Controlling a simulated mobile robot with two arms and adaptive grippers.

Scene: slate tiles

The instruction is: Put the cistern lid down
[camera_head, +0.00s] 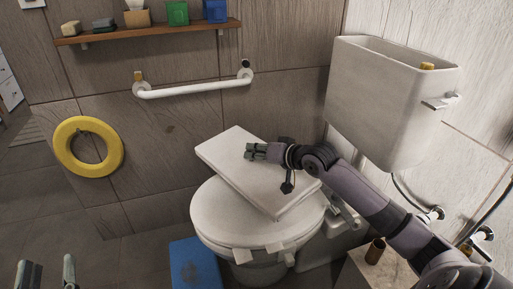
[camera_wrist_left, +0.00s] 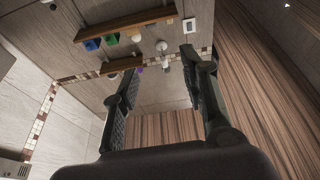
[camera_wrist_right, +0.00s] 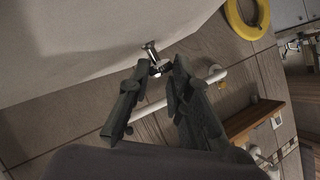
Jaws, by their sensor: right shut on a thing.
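The white cistern lid (camera_head: 228,160) is a flat slab above the closed toilet seat lid (camera_head: 215,218), overlapping its back part. I cannot tell whether the two touch. My right gripper (camera_head: 250,151) is at the slab's upper side, shut on it; in the right wrist view the fingers (camera_wrist_right: 158,66) close around a small metal knob (camera_wrist_right: 151,50) by the white slab (camera_wrist_right: 100,30). The white cistern (camera_head: 385,95) at the upper right is open on top. My left gripper (camera_head: 47,274) is open and empty at the bottom left, away from the toilet; its fingers (camera_wrist_left: 158,65) are spread.
A white grab bar (camera_head: 195,90) and a shelf (camera_head: 150,33) with small items are on the back wall. A yellow ring (camera_head: 62,150) hangs at the left. A blue object (camera_head: 194,265) stands beside the toilet. The floor at the left is clear.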

